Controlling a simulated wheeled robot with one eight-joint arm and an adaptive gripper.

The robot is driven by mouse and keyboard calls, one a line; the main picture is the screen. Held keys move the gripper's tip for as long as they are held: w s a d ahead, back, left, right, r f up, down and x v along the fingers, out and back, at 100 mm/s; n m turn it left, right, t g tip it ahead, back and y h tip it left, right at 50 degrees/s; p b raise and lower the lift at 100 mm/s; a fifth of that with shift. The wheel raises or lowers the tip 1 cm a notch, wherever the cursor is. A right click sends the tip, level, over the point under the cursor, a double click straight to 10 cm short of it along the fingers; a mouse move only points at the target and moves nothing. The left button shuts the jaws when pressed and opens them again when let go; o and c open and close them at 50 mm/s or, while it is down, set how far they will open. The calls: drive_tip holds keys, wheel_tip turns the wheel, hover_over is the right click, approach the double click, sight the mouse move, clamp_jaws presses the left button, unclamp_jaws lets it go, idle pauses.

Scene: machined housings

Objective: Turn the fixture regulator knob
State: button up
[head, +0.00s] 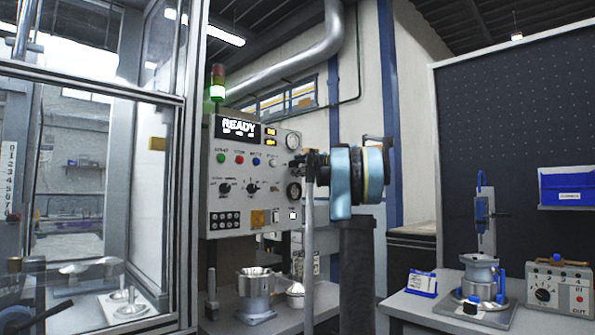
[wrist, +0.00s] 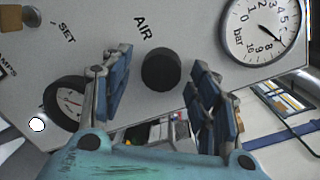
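A black round knob (wrist: 161,70) on the grey control panel sits beside the printed word AIR in the wrist view. My gripper (wrist: 160,62) is open, with one blue-padded finger on each side of this knob. A gap shows between the knob and both fingers, though how far the fingertips are from the panel is hard to judge. In the head view my gripper (head: 303,163) is at the right edge of the control panel (head: 232,180), between two gauges, and hides the knob. No label with the word fixture is readable.
A bar gauge (wrist: 262,30) is right of the knob in the wrist view, and another gauge (wrist: 68,103) is partly behind the left finger. A brass-coloured part (wrist: 18,20) is near the word SET. In the head view, a glazed enclosure (head: 95,130) stands left and a bench (head: 440,312) right.

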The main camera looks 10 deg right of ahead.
drive_tip(key=v, duration=1.2)
drive_tip(key=shift+a+f, duration=0.1)
idle(0.4)
